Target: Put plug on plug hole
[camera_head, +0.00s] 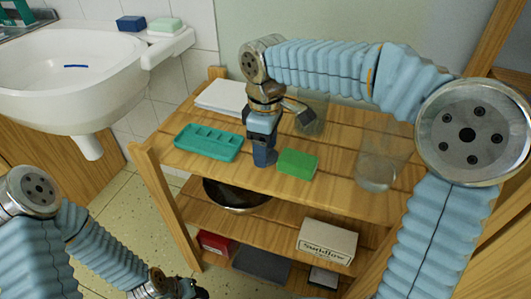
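The white sink (60,95) is at the upper left, with a thin blue streak (75,66) inside its basin. I cannot make out the plug hole or clearly identify the plug. My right gripper (265,158) points down at the wooden shelf's top board, between a teal tray and a green block. Its lower part is dark blue; I cannot tell whether this is the fingers or something held. My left gripper (195,292) is low at the bottom edge, partly cut off, and its finger state is unclear.
The wooden shelf (330,195) bears the teal tray (208,141), the green block (298,163), white paper (221,98) and a clear glass (378,165). A dark bowl (236,195) and a box (327,241) are lower. Blue (131,23) and pale green (165,25) blocks lie by the sink.

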